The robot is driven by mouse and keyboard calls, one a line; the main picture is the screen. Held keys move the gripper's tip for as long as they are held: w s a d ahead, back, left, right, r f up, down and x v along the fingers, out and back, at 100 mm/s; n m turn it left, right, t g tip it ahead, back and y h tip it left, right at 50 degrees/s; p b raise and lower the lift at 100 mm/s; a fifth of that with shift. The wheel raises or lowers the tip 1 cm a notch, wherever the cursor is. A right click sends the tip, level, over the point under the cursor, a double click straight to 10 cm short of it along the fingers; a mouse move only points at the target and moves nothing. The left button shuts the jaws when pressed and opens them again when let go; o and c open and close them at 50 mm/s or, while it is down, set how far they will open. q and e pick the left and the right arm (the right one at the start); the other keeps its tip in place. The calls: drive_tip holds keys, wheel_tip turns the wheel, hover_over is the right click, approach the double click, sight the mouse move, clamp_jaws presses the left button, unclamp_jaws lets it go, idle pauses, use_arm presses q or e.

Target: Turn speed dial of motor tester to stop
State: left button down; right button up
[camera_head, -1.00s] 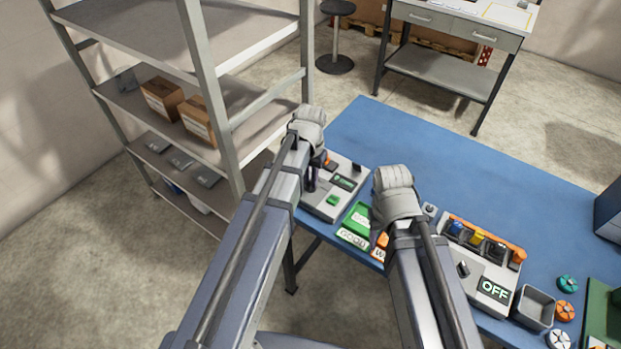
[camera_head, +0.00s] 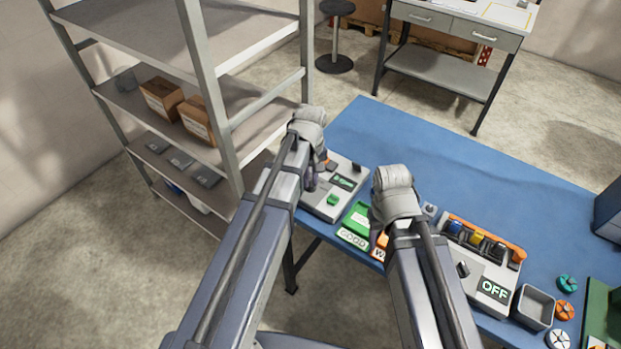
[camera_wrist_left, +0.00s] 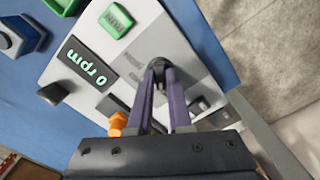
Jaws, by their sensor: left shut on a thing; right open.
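The motor tester (camera_head: 347,168) is a light grey box at the near left edge of the blue table. In the left wrist view, its display (camera_wrist_left: 88,76) reads "0 rpm" and a green RUN button (camera_wrist_left: 117,21) sits beside it. The speed dial (camera_wrist_left: 158,68) is a small dark knob, mostly hidden between my fingers. My left gripper (camera_head: 311,180) reaches down over the tester. In the left wrist view, my left gripper (camera_wrist_left: 160,80) is shut on the dial. My right gripper (camera_head: 380,236) is open above the table, right of the tester; its fingers are largely hidden by the arm.
Green GOOD (camera_head: 354,232) and orange cards lie right of the tester. A grey unit with an OFF display (camera_head: 494,291), a grey bin (camera_head: 534,307) and several round coloured parts (camera_head: 566,310) are further right. A metal shelf (camera_head: 222,110) stands close on the left.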

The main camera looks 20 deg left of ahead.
sight(311, 183)
use_arm(q)
drive_tip(key=shift+n, duration=0.6)
drive_tip(key=c, duration=0.8)
unclamp_jaws()
drive_tip(key=shift+c, duration=0.2)
drive_tip(key=shift+r, duration=0.1)
use_arm(e)
drive_tip(key=shift+r, duration=0.1)
use_arm(q)
wheel_tip(311, 183, up, 8)
drive_tip(key=p, duration=0.8)
use_arm(e)
wheel_tip(311, 183, up, 8)
drive_tip(key=shift+f, duration=0.2)
use_arm(q)
drive_tip(key=shift+f, duration=0.2)
